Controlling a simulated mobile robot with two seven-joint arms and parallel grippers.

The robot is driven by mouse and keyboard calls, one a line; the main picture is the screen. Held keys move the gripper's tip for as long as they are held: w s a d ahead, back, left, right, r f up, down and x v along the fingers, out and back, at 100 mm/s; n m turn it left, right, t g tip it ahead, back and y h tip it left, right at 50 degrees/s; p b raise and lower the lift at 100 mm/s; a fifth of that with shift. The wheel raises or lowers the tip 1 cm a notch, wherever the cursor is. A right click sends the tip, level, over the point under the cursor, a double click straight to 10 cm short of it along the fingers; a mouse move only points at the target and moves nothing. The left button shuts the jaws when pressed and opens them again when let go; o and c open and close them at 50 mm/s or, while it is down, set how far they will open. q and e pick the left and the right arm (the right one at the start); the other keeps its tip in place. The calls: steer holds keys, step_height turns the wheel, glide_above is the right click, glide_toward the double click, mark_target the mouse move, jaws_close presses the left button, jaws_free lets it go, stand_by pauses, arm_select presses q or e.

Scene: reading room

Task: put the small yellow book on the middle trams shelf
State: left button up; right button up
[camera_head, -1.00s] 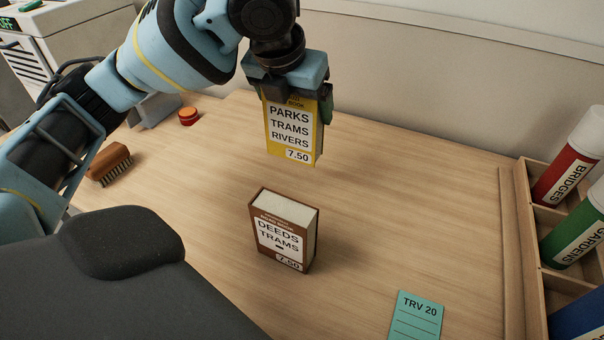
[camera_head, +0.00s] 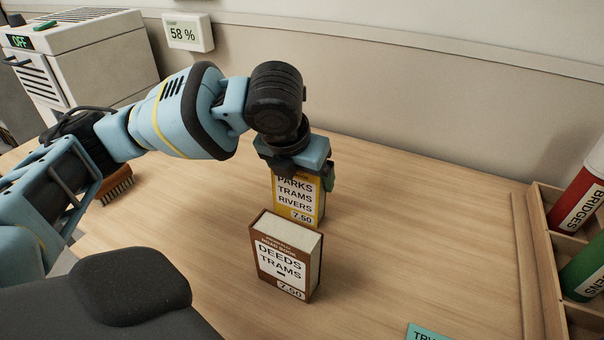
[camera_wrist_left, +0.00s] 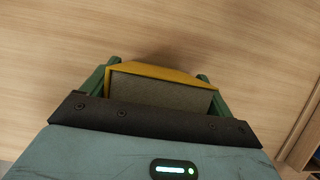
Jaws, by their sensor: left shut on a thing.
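The small yellow book (camera_head: 298,200) has a white label reading PARKS, TRAMS, RIVERS and 7.50. My left gripper (camera_head: 298,172) is shut on its upper part and holds it upright, behind the brown book in the head view. Whether its bottom edge touches the table is hard to tell. In the left wrist view the yellow book (camera_wrist_left: 160,72) sits between the green fingers of my left gripper (camera_wrist_left: 158,88). The middle trams shelf is not in view. My right gripper is not in view.
A brown book (camera_head: 285,258) labelled DEEDS, TRAMS stands upright on the wooden table (camera_head: 420,215), close in front of the yellow one. A wooden rack (camera_head: 545,235) with red and green cylinders stands at the right. A brush (camera_head: 114,186) lies at the left.

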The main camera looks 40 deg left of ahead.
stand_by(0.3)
arm_select(q)
steer(key=o, duration=0.8)
steer(key=shift+f, duration=0.1)
steer(key=shift+o, duration=0.8)
steer(key=p+v, duration=0.2)
steer(key=v, duration=0.9)
steer(key=shift+p, duration=0.4)
steer(key=shift+s+r, duration=0.2)
steer(key=shift+r, duration=0.45)
steer(key=shift+c, duration=0.4)
